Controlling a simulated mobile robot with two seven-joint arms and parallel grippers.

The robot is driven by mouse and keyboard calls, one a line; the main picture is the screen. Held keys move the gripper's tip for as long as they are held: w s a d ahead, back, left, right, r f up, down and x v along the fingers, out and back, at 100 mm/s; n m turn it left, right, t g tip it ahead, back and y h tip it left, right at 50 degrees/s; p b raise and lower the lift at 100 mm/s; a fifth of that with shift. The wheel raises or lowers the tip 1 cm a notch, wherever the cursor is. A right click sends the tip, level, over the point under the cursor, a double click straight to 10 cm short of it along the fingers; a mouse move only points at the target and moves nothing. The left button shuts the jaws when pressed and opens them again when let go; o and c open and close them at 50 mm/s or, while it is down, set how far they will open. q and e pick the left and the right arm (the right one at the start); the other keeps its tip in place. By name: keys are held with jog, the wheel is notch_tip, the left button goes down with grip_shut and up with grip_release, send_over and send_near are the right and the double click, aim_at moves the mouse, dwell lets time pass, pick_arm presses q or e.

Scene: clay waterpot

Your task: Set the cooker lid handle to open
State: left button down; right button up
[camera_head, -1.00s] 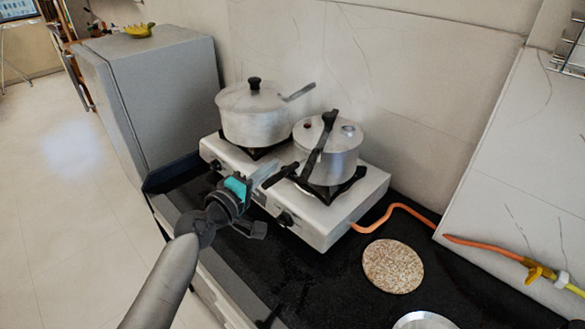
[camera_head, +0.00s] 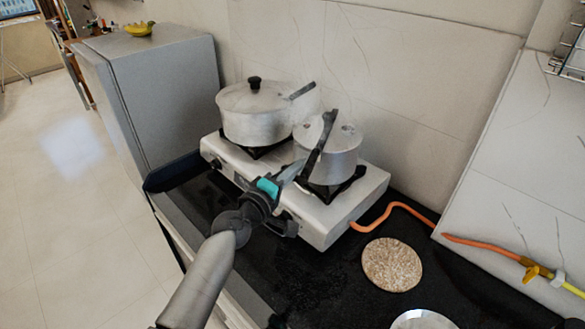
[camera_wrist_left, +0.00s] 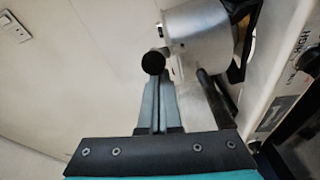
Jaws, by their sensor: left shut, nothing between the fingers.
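The silver cooker (camera_head: 335,165) stands on the right burner. Its long black lid handle (camera_head: 318,142) crosses the lid and points toward the front. My left gripper (camera_head: 292,172) is shut and empty, its fingertips close to the front end of the handles. In the left wrist view the shut fingers (camera_wrist_left: 157,95) point at the round black end of the lid handle (camera_wrist_left: 153,62); whether they touch it I cannot tell. The pot's own black handle (camera_wrist_left: 213,98) lies just right of the fingers. My right gripper is out of view.
A second lidded pot (camera_head: 255,115) stands on the left burner of the white stove (camera_head: 330,225). A grey cabinet (camera_head: 165,85) is at the left. A round cork mat (camera_head: 392,264) lies on the black counter. An orange hose (camera_head: 400,207) runs right.

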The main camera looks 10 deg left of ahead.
pick_arm(q)
jog(key=d+p, duration=0.1)
jog(key=d, duration=1)
jog(key=shift+s, duration=0.4)
jog(key=shift+a, duration=0.1)
